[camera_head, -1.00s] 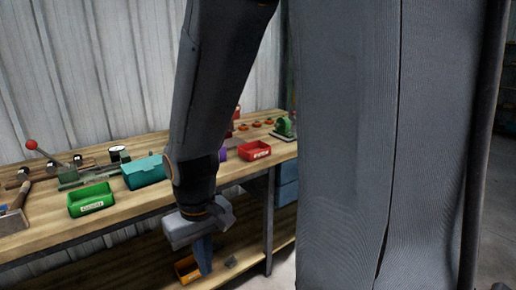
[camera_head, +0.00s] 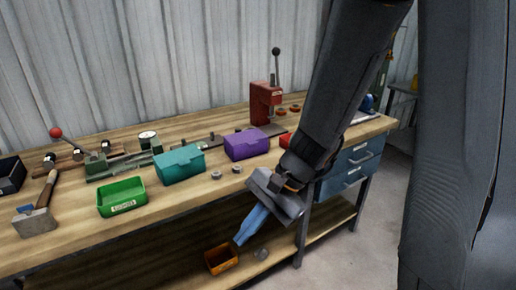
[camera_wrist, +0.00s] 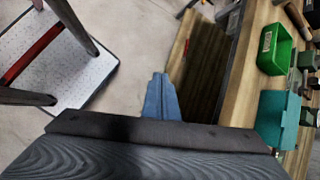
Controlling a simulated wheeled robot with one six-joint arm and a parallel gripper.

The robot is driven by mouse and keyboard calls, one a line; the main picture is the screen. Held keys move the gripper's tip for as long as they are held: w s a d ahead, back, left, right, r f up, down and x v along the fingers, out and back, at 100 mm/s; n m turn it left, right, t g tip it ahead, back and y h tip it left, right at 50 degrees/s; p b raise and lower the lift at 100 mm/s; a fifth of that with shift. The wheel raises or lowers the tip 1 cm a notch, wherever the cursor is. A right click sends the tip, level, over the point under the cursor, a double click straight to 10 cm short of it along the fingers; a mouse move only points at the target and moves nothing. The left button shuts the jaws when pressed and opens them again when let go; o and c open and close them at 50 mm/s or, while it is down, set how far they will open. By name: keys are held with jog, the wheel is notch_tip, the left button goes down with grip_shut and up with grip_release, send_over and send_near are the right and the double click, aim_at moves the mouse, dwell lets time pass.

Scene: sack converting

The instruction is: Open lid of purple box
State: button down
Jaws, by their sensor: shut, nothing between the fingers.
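The purple box (camera_head: 246,144) stands on the workbench, right of the teal box, with its lid down. My gripper (camera_head: 241,239) is in front of the bench, below the bench top and to the right of the purple box. Its blue fingers are together and empty, pointing down and left. In the wrist view my gripper (camera_wrist: 162,82) points at the floor beside the bench. The purple box is not in the wrist view.
The teal box (camera_head: 180,164) and the open green bin (camera_head: 122,197) stand left of the purple box. A red press (camera_head: 266,103) stands behind it. Small metal parts (camera_head: 216,175) lie in front. An orange bin (camera_head: 221,259) is on the lower shelf. A stool (camera_wrist: 60,65) stands on the floor.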

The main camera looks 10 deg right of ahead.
jog(key=w+a+r+m+t+y+p, duration=0.1)
jog(key=w+a+r+m+t+y, duration=0.2)
jog(key=w+m, duration=0.5)
jog(key=m+t+h+p, duration=0.4)
jog(key=m+t+h, duration=0.2)
jog(key=m+t, duration=0.65)
send_near(247, 138)
jog(key=w+f+g, duration=0.1)
jog(key=w+f+m, duration=0.1)
jog(key=f, duration=0.1)
jog(key=shift+m+g, duration=0.25)
jog(key=shift+g, duration=0.1)
jog(key=shift+a+r, duration=0.1)
jog(key=shift+r, duration=0.1)
